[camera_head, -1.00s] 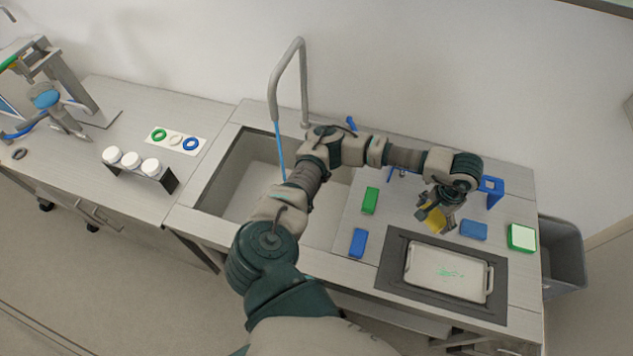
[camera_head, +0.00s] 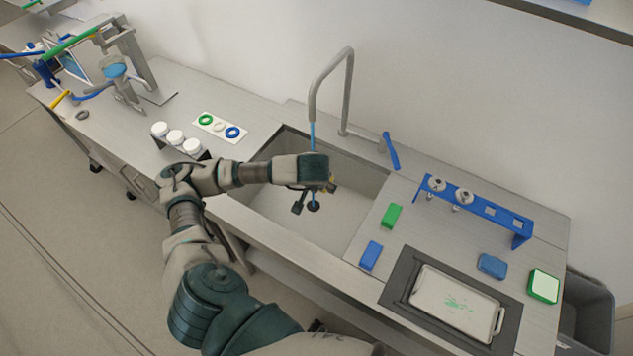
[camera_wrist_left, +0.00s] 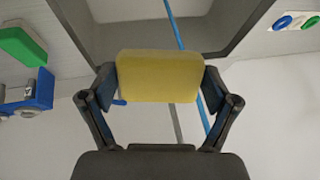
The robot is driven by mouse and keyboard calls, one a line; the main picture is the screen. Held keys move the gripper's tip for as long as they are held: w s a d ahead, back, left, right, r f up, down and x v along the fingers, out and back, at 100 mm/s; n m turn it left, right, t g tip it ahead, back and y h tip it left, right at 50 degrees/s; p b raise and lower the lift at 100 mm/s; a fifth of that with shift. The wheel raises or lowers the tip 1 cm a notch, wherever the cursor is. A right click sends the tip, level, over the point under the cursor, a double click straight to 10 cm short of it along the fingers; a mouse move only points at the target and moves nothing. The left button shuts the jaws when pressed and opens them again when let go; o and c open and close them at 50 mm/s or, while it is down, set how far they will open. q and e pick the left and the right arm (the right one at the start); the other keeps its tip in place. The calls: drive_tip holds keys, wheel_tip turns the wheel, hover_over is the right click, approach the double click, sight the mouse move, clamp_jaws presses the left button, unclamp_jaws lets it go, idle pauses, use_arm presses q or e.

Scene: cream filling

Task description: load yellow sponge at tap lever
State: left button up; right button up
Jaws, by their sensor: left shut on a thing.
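The yellow sponge (camera_wrist_left: 158,76) is held between the two fingers of my left gripper (camera_wrist_left: 160,84) in the left wrist view. In the head view, my left gripper (camera_head: 314,196) is over the sink (camera_head: 345,230), below the tap spout; the sponge (camera_head: 332,185) is mostly hidden behind it. The tap (camera_head: 347,90) is a grey arched pipe with a blue stream (camera_head: 312,136) under its spout. The stream passes close to the gripper; contact with the sponge is unclear. The blue tap lever (camera_head: 391,151) stands upright right of the tap, apart from my gripper. My right gripper is out of view.
Right of the sink are a green block (camera_head: 391,216), a blue block (camera_head: 371,256), a blue rack (camera_head: 478,212), a blue sponge (camera_head: 491,265) and a tray (camera_head: 455,302) on a dark mat.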

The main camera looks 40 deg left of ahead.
use_arm(q)
drive_tip(key=w, duration=0.1)
drive_tip(key=w+a, duration=0.1)
drive_tip(key=w+a+f, duration=0.1)
drive_tip(key=shift+w+a, duration=0.1)
drive_tip(key=shift+w, duration=0.3)
drive_tip(key=w+a+f+b, duration=0.1)
drive_tip(key=w+a+b, duration=0.1)
drive_tip(key=w+a, duration=0.3)
drive_tip(key=shift+w+f, duration=0.4)
drive_tip(key=shift+w, duration=0.95)
drive_tip(key=shift+s, duration=0.1)
drive_tip(key=s+d, duration=0.4)
drive_tip(key=s, duration=0.2)
drive_tip(key=shift+s+d, duration=0.2)
drive_tip(key=shift+s, duration=0.05)
idle(0.8)
